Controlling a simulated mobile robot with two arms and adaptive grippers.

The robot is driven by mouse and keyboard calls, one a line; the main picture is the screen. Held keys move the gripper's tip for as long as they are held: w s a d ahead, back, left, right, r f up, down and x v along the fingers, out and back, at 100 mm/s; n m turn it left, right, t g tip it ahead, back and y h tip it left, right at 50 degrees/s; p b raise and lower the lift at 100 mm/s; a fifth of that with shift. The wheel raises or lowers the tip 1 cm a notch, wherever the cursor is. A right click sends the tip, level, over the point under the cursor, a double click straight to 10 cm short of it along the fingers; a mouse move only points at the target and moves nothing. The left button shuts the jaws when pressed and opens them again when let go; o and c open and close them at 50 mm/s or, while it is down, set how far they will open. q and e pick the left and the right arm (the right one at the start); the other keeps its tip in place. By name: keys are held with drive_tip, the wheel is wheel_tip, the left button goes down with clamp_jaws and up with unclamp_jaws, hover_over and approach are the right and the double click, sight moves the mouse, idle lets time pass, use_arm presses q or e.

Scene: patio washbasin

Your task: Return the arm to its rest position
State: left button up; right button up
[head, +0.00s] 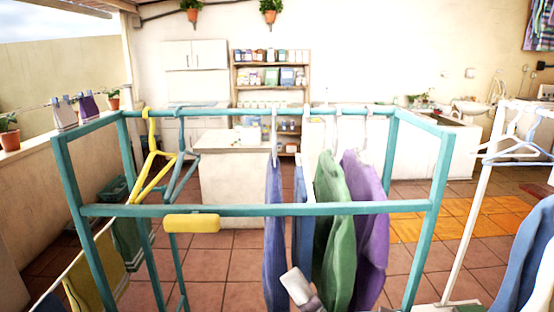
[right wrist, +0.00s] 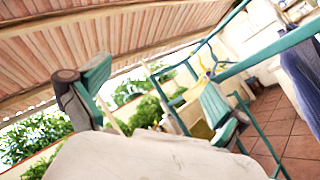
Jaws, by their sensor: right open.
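My right gripper (right wrist: 154,84) shows in the right wrist view with its two teal-padded fingers wide apart and nothing between them. In the head view a pale part of my right arm (head: 296,286) shows at the bottom, in front of the hanging blue and green clothes. My left gripper is in neither view.
A teal clothes rack (head: 330,209) stands right in front, with a yellow hanger (head: 152,172), a green garment (head: 333,215) and a purple garment (head: 366,225). A white rack (head: 470,225) stands at right. Tiled floor (head: 225,255) lies behind the teal rack.

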drive_tip(key=w+d+f+m+g+h, duration=0.1)
drive_tip(key=w+d+f+m+h, duration=0.3)
drive_tip(key=d+f+m+h, duration=1.3)
drive_tip(key=s+f+m+g, duration=0.3)
drive_tip(key=f, duration=0.1)
drive_tip(key=s+f+m+g, duration=0.3)
drive_tip(key=s+f+m, duration=0.1)
drive_tip(key=f, duration=0.1)
drive_tip(key=s+d+f+m+g, duration=0.1)
drive_tip(key=s+f+m+g, duration=0.1)
drive_tip(key=s+f+m, duration=0.2)
drive_tip(key=shift+s+f+g, duration=0.1)
drive_tip(key=shift+f+g, duration=0.3)
drive_tip(key=shift+f, duration=0.2)
drive_tip(key=s+f+m+g, duration=0.3)
drive_tip(key=s+f+g, duration=0.25)
drive_tip(key=s, duration=0.55)
wheel_tip(320, 180, down, 24)
drive_tip(key=s+d+f+g, duration=0.2)
drive_tip(key=s+d+f, duration=0.1)
drive_tip(key=s+f, duration=1.4)
drive_tip(key=shift+f, duration=0.45)
